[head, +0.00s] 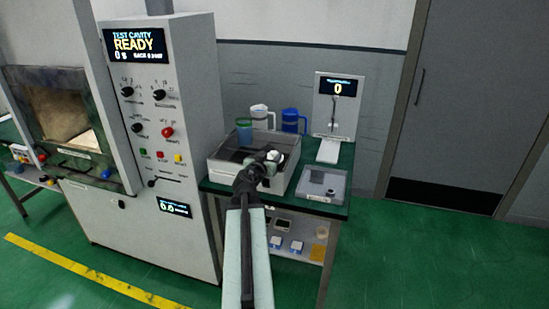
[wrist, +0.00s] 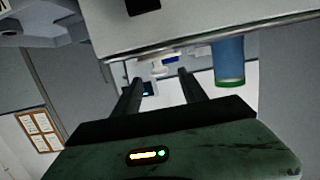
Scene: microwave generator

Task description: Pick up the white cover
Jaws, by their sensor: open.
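My gripper (head: 268,160) is over the large pale open-topped box (head: 224,172) on the green bench in the head view. In the wrist view my gripper's two dark fingers (wrist: 160,77) stand apart with nothing held between them. A small white rounded shape (head: 279,156) shows right at my gripper's tip in the head view. I cannot tell whether it is the white cover or part of my wrist. The wrist view appears upside down. It shows the box (wrist: 195,32) at the top and no clear cover.
A blue-green cup (head: 244,131) also shows in the wrist view (wrist: 229,60). A white jug (head: 259,117) and a blue jug (head: 291,121) stand behind the box. A display stand (head: 346,107) and a clear-lidded case (head: 322,188) are to the right. The microwave cabinet (head: 185,220) rises at left.

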